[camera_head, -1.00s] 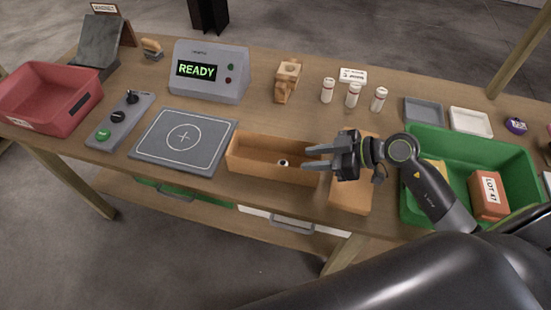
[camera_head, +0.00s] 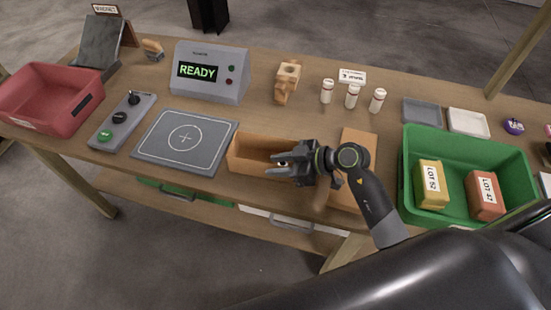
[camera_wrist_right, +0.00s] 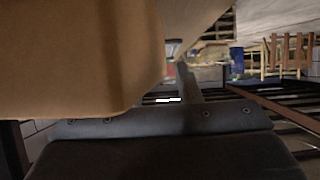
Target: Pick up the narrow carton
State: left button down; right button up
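Two brown carton-like things are at the table's front edge in the head view. I see nothing clearly held. In the right wrist view a tan surface (camera_wrist_right: 75,55) fills the upper left, very close. My left gripper is out of view.
A green bin (camera_head: 520,150) with a yellow and an orange lot package stands right. A grey pad (camera_head: 150,145), control box (camera_head: 118,125) and red bin (camera_head: 25,80) are left. Several white bottles (camera_head: 352,95) and a wooden piece (camera_head: 287,80) stand behind.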

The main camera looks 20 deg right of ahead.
jog(key=shift+w+a+f, duration=0.2)
jog(key=shift+a+f, duration=0.05)
jog(key=shift+a, duration=0.05)
grip_shut()
